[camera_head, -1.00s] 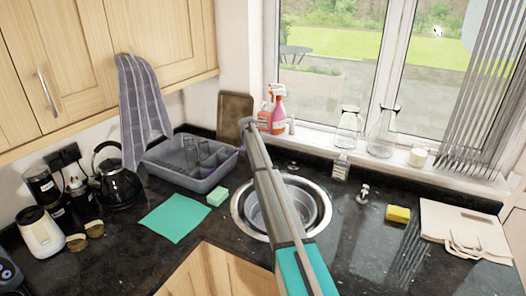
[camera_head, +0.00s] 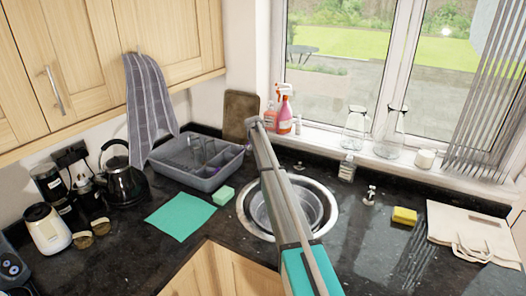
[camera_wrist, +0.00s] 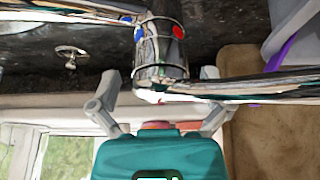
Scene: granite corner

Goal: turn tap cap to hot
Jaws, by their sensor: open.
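The chrome tap (camera_wrist: 160,50) shows in the wrist view, with a blue dot (camera_wrist: 138,33) and a red dot (camera_wrist: 178,31) on its shiny round body. Long shiny bars reach from it to the upper left and to the right. My gripper (camera_wrist: 160,88) is open, with one grey finger on each side of the tap's near end. I cannot tell whether either finger touches it. In the head view my arm reaches over the round steel sink (camera_head: 244,212) toward the window, with my gripper (camera_head: 252,122) at its far end. The tap is hidden behind my arm there.
A grey dish rack (camera_head: 175,172) stands left of the sink. Spray bottles (camera_head: 284,115) and glass jugs (camera_head: 388,130) stand on the sill. A small dispenser (camera_head: 370,196) and a yellow sponge (camera_head: 404,215) are right of the sink. A brown board (camera_head: 240,110) leans behind the rack.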

